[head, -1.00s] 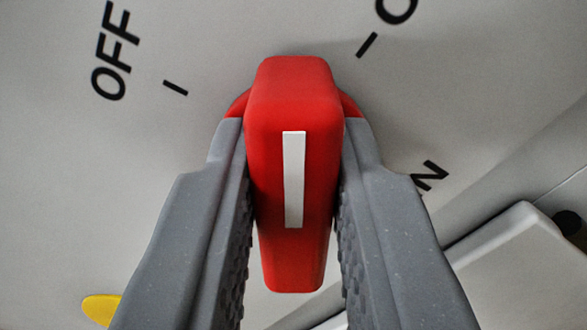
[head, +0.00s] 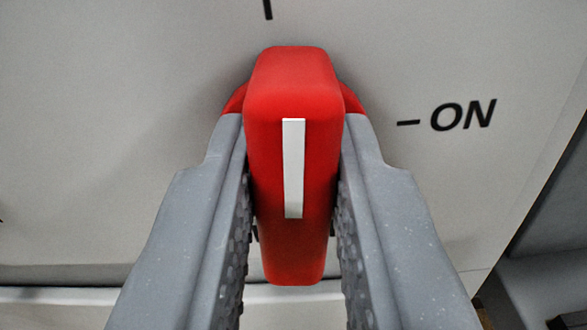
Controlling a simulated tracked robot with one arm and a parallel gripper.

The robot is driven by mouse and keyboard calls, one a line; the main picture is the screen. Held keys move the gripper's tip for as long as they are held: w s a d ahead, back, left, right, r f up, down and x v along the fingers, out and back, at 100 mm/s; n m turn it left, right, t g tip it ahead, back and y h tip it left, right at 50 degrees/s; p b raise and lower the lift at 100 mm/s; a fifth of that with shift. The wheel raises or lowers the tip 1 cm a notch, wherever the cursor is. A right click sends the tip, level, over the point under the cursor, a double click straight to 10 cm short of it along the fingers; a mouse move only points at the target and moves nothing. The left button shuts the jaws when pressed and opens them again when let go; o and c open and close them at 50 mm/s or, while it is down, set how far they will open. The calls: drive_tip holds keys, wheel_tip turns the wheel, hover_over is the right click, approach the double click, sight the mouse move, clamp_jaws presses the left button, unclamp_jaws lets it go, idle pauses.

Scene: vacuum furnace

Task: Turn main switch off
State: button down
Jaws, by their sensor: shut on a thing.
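The red main switch handle (head: 291,90) fills the middle of the head view, with a white stripe down its front. It stands upright in the picture, and its red round base shows behind on both sides. My gripper (head: 294,135) is shut on the handle, one grey finger on each side. A black tick mark (head: 267,9) on the panel lies just left of the line of the handle's upper end. The ON label (head: 463,115) with its tick is to the right. No OFF label is in view, and letters below are mostly hidden behind the handle and fingers.
The light grey panel (head: 120,120) lies flat behind the switch, clear to the left. Its edge runs down the right side, with a darker recess (head: 555,220) beyond. A pale ledge (head: 60,293) runs along the bottom.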

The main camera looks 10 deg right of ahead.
drive_tip(key=shift+f+n, duration=0.35)
drive_tip(key=shift+n, duration=0.25)
drive_tip(key=c, duration=1.3)
unclamp_jaws()
drive_tip(key=shift+r, duration=0.2)
drive_tip(key=v, duration=1.3)
drive_tip(key=shift+s+a+p, duration=0.15)
drive_tip(key=shift+s+p, duration=0.2)
drive_tip(key=shift+p, duration=0.05)
drive_tip(key=shift+r, duration=0.1)
